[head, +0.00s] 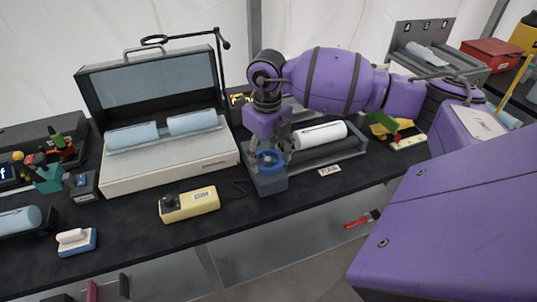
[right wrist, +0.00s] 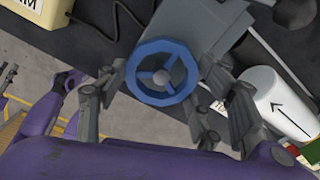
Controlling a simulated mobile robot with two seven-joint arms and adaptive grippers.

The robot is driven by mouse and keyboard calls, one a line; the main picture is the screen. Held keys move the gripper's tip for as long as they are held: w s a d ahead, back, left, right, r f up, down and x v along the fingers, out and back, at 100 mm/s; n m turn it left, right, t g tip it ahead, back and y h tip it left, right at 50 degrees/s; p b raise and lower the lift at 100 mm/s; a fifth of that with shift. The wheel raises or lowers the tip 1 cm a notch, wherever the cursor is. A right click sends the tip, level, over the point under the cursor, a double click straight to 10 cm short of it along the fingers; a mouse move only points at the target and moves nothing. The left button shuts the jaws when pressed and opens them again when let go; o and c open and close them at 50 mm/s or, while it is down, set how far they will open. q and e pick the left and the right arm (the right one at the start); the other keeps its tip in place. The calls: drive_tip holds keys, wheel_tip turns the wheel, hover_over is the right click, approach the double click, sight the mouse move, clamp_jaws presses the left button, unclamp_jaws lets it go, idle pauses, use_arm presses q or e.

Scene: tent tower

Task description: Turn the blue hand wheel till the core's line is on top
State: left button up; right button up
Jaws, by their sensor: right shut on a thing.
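The blue hand wheel (head: 269,159) sits on a grey block at the near left end of a grey cradle (head: 325,155). It also shows from above in the right wrist view (right wrist: 178,95), as a ring with spokes and a hub. My right gripper (head: 272,148) comes down over the wheel, its fingers on either side of the rim, shut on it. The core (head: 320,134) is a white cylinder lying in the cradle. In the right wrist view the core (right wrist: 275,100) shows a dark arrow line along its visible face; I cannot tell if it is exactly on top.
An open grey case (head: 170,170) with blue rolls stands to the left. A cream box (head: 188,204) with a cable lies left of the wheel. A small white label (head: 328,170) lies by the table's front edge. A green and yellow object (head: 386,124) is right of the core.

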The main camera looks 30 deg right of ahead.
sight(268, 160)
drive_tip(key=shift+s+f+m, duration=0.15)
drive_tip(key=shift+m, duration=0.15)
drive_tip(key=shift+a, duration=0.1)
drive_tip(key=o, duration=1.1)
drive_tip(key=shift+r, duration=0.3)
wheel_tip(268, 160, up, 12)
drive_tip(key=shift+f, duration=0.2)
drive_tip(key=shift+f, duration=0.1)
